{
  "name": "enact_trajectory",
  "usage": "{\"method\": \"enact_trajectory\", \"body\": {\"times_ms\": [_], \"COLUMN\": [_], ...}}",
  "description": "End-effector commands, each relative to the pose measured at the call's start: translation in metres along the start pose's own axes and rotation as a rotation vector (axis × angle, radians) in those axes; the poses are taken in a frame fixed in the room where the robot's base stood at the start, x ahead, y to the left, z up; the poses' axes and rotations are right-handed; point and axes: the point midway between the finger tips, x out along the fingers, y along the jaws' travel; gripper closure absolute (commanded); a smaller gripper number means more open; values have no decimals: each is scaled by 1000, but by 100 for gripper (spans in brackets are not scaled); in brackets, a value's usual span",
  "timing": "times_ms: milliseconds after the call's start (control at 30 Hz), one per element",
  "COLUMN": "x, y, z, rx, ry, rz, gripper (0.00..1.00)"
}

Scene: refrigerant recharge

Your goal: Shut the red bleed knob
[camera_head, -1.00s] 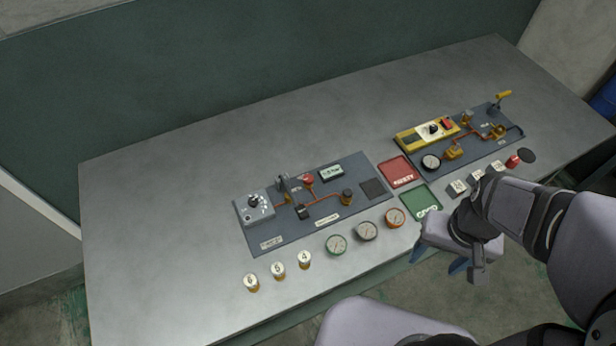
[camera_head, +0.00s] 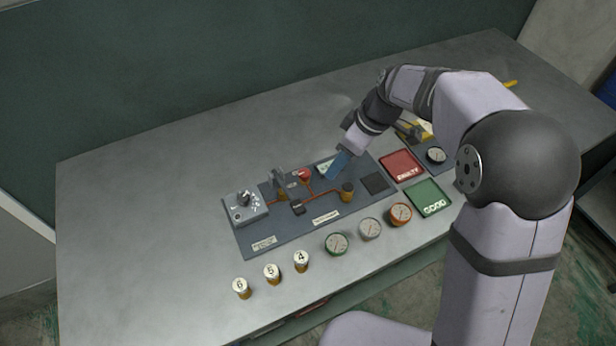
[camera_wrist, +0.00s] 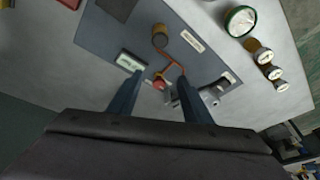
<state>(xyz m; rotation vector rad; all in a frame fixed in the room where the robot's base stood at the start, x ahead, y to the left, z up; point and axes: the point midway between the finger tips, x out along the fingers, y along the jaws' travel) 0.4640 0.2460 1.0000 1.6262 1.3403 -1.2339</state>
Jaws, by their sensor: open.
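The red bleed knob (camera_head: 304,174) sits on the left dark panel (camera_head: 290,232), near its back edge, on a copper-coloured line. In the wrist view the red knob (camera_wrist: 159,84) shows between my two fingers, beyond their tips or level with them; I cannot tell the exact gap. My gripper (camera_head: 338,166) is to the right of the knob in the head view, above the panel's small display. Its blue fingers (camera_wrist: 157,80) are apart with nothing between them in grip. The far finger is partly hidden in the head view.
A grey box with a dial (camera_head: 244,207) stands at the panel's left end. A brass fitting (camera_head: 347,192) stands front right of the knob. Three gauges, including a green one (camera_head: 337,244), and numbered cans (camera_head: 272,273) line the front. Red (camera_head: 402,166) and green (camera_head: 428,198) trays lie right.

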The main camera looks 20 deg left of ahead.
Motion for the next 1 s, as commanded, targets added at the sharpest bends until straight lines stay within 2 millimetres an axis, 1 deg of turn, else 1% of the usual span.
{"method": "enact_trajectory", "body": {"times_ms": [33,100,233,433,567,1000], "x": [15,23,29,31,38,90], "y": [0,0,-2,-2,-3,-5], "z": [-15,-30,-47,-50,-51,-53], "rx": [-70,-147,-227,-246,-244,-243], "ry": [18,38,60,65,64,62], "rz": [-9,-18,-27,-28,-29,-29], "gripper": [55,55,55,55,55,55]}}
